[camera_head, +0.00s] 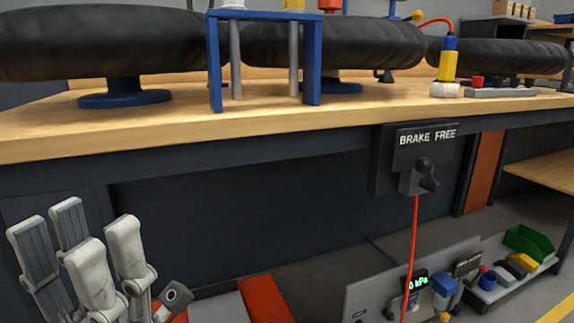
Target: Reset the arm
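My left gripper (80,245) is in the lower left corner, below the table edge. Its pale grey fingers point up. The fingers with dark ribbed pads on the left stand apart from the rounded ones on the right, with nothing between them, so it is open and empty. The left arm itself is mostly out of the picture. My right gripper is not in view.
A wooden workbench (150,124) with black rollers (110,42) and a blue frame (262,15) spans the view above the gripper. A "BRAKE FREE" switch box (405,158) hangs on its front, with a red cable (412,240). A parts tray (515,284) is lower right.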

